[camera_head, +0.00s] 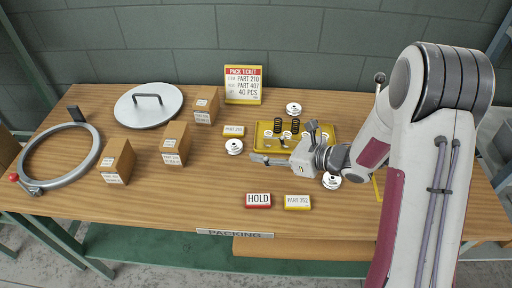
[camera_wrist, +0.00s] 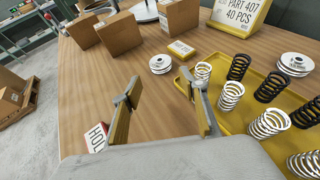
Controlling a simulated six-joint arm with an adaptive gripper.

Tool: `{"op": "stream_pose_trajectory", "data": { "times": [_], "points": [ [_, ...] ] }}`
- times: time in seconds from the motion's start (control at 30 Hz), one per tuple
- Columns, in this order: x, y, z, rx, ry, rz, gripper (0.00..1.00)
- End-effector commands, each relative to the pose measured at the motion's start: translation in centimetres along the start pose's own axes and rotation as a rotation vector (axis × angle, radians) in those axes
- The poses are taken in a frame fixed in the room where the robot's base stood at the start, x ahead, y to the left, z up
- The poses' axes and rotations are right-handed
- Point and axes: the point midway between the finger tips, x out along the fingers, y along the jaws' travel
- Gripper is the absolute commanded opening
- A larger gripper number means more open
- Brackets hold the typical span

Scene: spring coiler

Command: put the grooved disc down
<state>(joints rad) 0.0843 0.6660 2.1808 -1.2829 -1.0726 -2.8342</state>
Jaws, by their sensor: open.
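Three white grooved discs lie flat on the wooden table. One disc (camera_head: 234,146) is left of the yellow tray, another disc (camera_head: 293,108) is behind it, and a third disc (camera_head: 331,181) is in front, partly hidden by my arm. My gripper (camera_head: 281,142) is open, over the left part of the tray, with nothing between its fingers. In the wrist view, the left disc (camera_wrist: 160,64) shows ahead, beyond the open fingertips (camera_wrist: 158,88) and apart from them. The rear disc (camera_wrist: 296,64) is at the upper right there.
The yellow tray (camera_wrist: 241,114) holds several black and white springs. A HOLD label (camera_head: 258,200) and PART 352 label (camera_head: 297,202) lie in front; a PART 210 label (camera_head: 234,130) lies behind the left disc. Cardboard boxes (camera_head: 175,143), a lid (camera_head: 149,105) and a ring (camera_head: 59,158) occupy the left.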

Motion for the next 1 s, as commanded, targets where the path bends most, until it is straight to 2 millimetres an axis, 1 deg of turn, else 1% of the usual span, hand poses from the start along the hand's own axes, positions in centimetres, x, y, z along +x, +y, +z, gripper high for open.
{"op": "stream_pose_trajectory", "data": {
  "times": [0.1, 0.23, 1.0],
  "points": [
    [-0.90, -0.02, -0.04, 0.002, 0.000, -0.001, 0.43],
    [-1.31, 0.02, -0.02, 0.001, 0.001, 0.000, 0.43],
    [-1.37, 0.02, -0.04, 0.001, 0.001, 0.000, 0.43]
  ]
}}
